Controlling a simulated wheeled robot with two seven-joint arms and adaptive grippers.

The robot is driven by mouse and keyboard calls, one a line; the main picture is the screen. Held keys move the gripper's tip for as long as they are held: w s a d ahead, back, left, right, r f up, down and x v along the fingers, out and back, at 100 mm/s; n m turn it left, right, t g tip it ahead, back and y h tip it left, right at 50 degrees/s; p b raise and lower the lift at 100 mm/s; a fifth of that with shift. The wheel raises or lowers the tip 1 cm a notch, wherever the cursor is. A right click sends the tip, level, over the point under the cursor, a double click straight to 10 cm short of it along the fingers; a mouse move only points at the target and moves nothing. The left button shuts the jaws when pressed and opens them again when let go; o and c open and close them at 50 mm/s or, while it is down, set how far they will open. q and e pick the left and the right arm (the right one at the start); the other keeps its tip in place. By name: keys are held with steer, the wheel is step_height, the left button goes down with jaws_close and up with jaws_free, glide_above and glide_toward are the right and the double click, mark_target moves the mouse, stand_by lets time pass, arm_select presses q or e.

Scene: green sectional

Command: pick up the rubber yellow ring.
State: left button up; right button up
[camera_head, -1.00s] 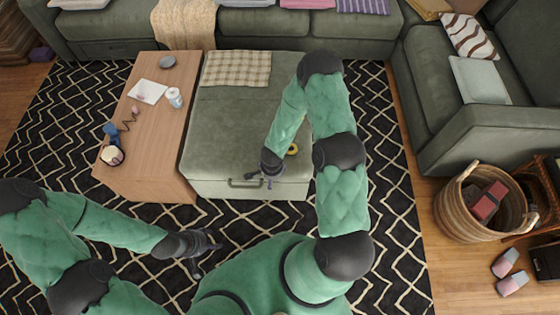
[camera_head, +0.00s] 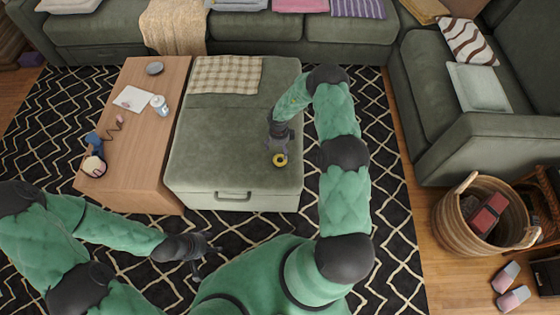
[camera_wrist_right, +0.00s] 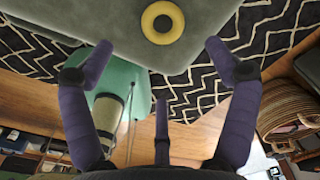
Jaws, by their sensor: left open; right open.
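The yellow rubber ring (camera_head: 280,160) lies flat on the green ottoman (camera_head: 215,150), near its front right edge. In the right wrist view the ring (camera_wrist_right: 162,22) shows whole at the top, ahead of and between the spread fingers. My right gripper (camera_head: 281,147) is open and empty, just above and behind the ring in the head view; its fingers (camera_wrist_right: 155,55) do not touch the ring in the wrist view. My left gripper (camera_head: 205,254) is open and empty, low over the rug in front of the ottoman.
A wooden table (camera_head: 152,145) stands against the ottoman's left side, with a white bottle (camera_head: 160,105), paper and small items. A checked cloth (camera_head: 226,74) lies on the ottoman's back. A wicker basket (camera_head: 455,225) stands at right. The ottoman's middle is clear.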

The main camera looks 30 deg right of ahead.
steer(key=b, duration=0.2)
glide_above(280, 161)
steer(key=f, duration=0.5)
steer(key=shift+s+a+f, duration=0.1)
steer(key=shift+a+f, duration=0.1)
steer(key=shift+a, duration=0.05)
steer(key=f+b, duration=0.2)
steer(key=f, duration=0.3)
steer(key=shift+d, duration=0.2)
steer(key=c, duration=1.3)
